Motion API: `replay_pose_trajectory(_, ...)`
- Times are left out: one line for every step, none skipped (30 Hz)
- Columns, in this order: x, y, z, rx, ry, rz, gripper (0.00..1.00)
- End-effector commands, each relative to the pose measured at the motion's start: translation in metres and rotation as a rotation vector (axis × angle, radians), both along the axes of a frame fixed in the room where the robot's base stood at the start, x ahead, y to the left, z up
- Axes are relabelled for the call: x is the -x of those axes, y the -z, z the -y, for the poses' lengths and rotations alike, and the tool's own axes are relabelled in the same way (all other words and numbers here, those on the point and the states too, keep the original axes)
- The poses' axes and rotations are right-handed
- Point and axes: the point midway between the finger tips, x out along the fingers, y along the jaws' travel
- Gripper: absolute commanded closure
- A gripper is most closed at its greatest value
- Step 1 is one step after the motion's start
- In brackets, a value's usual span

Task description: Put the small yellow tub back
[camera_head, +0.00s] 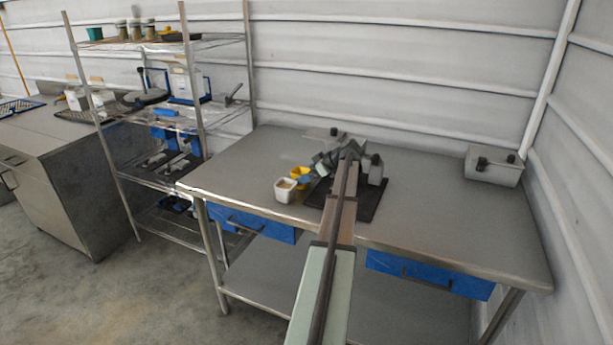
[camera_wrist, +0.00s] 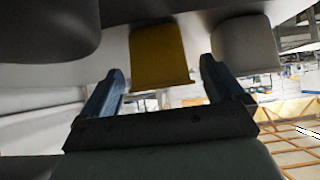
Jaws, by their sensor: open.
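The small yellow tub (camera_head: 300,172) stands on the steel table, just behind a white tub (camera_head: 285,190). In the wrist view the yellow tub (camera_wrist: 160,58) appears in the gap between my two fingers, with space on either side of it. My gripper (camera_head: 308,178) is open and close to the yellow tub; it also shows in the wrist view (camera_wrist: 161,78). The fingers do not appear to touch the tub. How deep it sits between them I cannot tell. The white tub (camera_wrist: 246,45) is beside my right-hand finger in the wrist view. My arm hides part of the table.
A dark mat (camera_head: 370,205) with grey equipment lies right of the tubs. A grey lidded box (camera_head: 494,166) stands at the table's far right. Blue drawers (camera_head: 430,275) hang under the steel table (camera_head: 450,220). A wire shelf (camera_head: 165,120) stands to the left. The table's right half is mostly clear.

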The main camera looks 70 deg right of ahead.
Motion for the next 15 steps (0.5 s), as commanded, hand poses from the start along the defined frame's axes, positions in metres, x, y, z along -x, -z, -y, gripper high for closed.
replay_pose_trajectory(0.005,-0.004,0.0,0.001,0.002,0.0,0.05)
replay_pose_trajectory(0.009,-0.007,0.0,0.002,0.002,0.001,0.05)
replay_pose_trajectory(0.014,-0.011,0.0,0.002,0.002,0.001,0.05)
replay_pose_trajectory(0.018,-0.014,0.0,0.002,0.002,0.001,0.05)
replay_pose_trajectory(0.023,-0.017,0.0,0.002,0.002,0.001,0.05)
replay_pose_trajectory(0.028,-0.022,0.0,0.002,0.002,0.001,0.05)
replay_pose_trajectory(0.033,-0.025,0.0,0.002,0.002,0.001,0.05)
replay_pose_trajectory(0.037,-0.029,0.0,0.001,0.002,0.001,0.05)
replay_pose_trajectory(0.044,-0.034,0.0,0.002,0.002,0.001,0.05)
replay_pose_trajectory(0.048,-0.038,0.0,0.002,0.003,0.001,0.05)
replay_pose_trajectory(0.052,-0.041,0.0,0.002,0.002,0.001,0.05)
replay_pose_trajectory(0.058,-0.045,0.0,0.001,0.002,0.0,0.05)
replay_pose_trajectory(0.062,-0.048,0.0,0.001,0.002,0.0,0.05)
replay_pose_trajectory(0.066,-0.051,0.0,0.002,0.002,0.001,0.05)
replay_pose_trajectory(0.07,-0.055,0.0,0.002,0.002,0.0,0.05)
